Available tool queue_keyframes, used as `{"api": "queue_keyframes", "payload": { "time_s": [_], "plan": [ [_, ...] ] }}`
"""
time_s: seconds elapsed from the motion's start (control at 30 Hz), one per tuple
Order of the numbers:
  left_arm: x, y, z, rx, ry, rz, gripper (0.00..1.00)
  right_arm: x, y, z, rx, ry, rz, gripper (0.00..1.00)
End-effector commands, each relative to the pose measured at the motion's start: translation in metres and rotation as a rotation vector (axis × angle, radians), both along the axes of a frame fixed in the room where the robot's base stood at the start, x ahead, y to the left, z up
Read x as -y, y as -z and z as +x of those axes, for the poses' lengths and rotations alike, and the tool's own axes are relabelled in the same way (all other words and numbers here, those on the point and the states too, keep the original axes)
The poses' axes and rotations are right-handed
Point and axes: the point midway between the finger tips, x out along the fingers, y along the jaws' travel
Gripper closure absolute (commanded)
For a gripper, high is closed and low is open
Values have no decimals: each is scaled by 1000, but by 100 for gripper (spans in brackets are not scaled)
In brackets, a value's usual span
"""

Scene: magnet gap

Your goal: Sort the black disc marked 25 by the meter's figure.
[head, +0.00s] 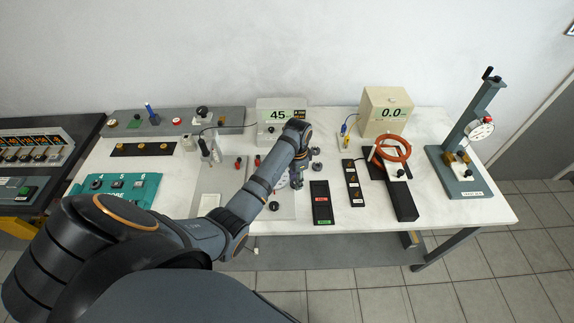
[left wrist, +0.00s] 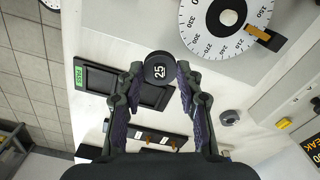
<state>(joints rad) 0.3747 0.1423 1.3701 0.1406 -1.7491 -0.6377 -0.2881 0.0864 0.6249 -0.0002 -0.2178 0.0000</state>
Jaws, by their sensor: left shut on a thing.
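The black disc marked 25 (left wrist: 159,70) is between the fingertips of my left gripper (left wrist: 158,78) in the left wrist view, its figure facing the camera. My left gripper is shut on it, above the bench between the white dial and a black tray (left wrist: 98,79) with a green PASS label. In the head view the arm mostly hides this gripper (head: 297,178) and the disc. The tray (head: 322,188) there has a red label and a green label. A cream box meter (head: 388,112) reads 0.0; another box (head: 281,118) reads 45. My right gripper is not in view.
The white dial (left wrist: 224,28) with an orange pointer lies beside the held disc. A black strip (head: 353,188) with small brass pieces is right of the tray. Further right are an orange ring (head: 407,153) and a gauge stand (head: 459,167). Bare bench (head: 438,208) shows at front right.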

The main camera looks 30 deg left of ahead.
Motion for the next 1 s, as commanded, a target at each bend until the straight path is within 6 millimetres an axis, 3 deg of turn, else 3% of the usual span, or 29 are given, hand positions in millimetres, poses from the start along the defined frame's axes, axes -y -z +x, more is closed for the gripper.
{"api": "queue_keyframes", "payload": {
  "time_s": [0.03,0.1,0.3,0.4,0.53,1.0],
  "plan": [
    [16,-14,-1,-7,-80,-5,92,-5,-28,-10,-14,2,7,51],
    [35,-14,-2,-8,-205,-3,92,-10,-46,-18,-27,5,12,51],
    [93,-15,-11,-8,-520,4,92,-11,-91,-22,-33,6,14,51],
    [113,-14,-14,-4,-620,6,92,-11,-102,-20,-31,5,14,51],
    [124,-10,-16,0,-678,7,92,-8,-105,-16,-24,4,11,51],
    [124,-10,-17,0,-683,9,92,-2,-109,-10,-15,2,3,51]
  ]
}}
